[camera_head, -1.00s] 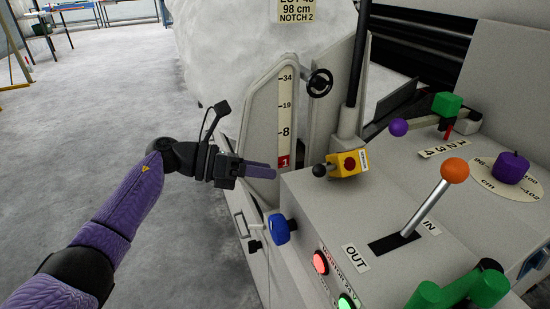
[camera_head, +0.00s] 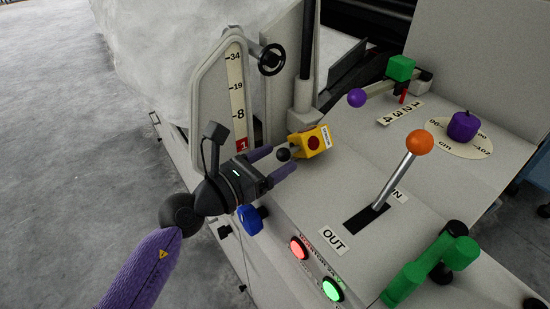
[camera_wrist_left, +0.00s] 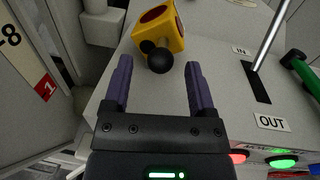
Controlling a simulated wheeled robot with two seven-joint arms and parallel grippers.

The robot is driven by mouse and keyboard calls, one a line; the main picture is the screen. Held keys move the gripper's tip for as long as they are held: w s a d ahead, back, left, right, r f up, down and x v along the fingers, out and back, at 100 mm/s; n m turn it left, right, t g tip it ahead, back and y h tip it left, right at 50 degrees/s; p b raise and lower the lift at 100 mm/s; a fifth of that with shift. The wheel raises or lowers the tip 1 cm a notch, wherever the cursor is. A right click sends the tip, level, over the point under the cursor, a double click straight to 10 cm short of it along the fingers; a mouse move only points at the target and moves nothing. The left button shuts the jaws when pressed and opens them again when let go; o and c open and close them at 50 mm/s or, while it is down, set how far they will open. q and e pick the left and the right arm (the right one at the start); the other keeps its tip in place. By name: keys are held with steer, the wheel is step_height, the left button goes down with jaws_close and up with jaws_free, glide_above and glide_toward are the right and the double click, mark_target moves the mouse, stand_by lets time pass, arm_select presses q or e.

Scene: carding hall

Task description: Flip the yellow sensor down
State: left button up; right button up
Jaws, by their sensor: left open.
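The yellow sensor (camera_head: 313,142) is a small box with a red round face and a white label, mounted at the base of a dark post on the grey machine top. A short lever with a black ball (camera_head: 283,154) sticks out of its left side. My left gripper (camera_head: 273,162) is open, its two purple fingers pointing at the sensor from the left. In the left wrist view the black ball (camera_wrist_left: 160,61) lies ahead, between the lines of the fingers and near their tips, with the yellow body (camera_wrist_left: 160,27) beyond it. My right gripper is not in view.
An orange-knobbed lever (camera_head: 419,143) rises from a slot marked IN and OUT. A blue knob (camera_head: 249,219) sits below my left gripper. Red (camera_head: 298,248) and green (camera_head: 333,289) lights and a green handle (camera_head: 430,268) are at the front. A handwheel (camera_head: 271,59) stands behind.

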arm_select(q)
steer(key=shift+w+d, duration=0.2)
steer(key=shift+d, duration=0.05)
jaws_close()
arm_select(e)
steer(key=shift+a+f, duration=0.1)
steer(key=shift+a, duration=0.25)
arm_select(q)
steer(key=shift+r, duration=0.1)
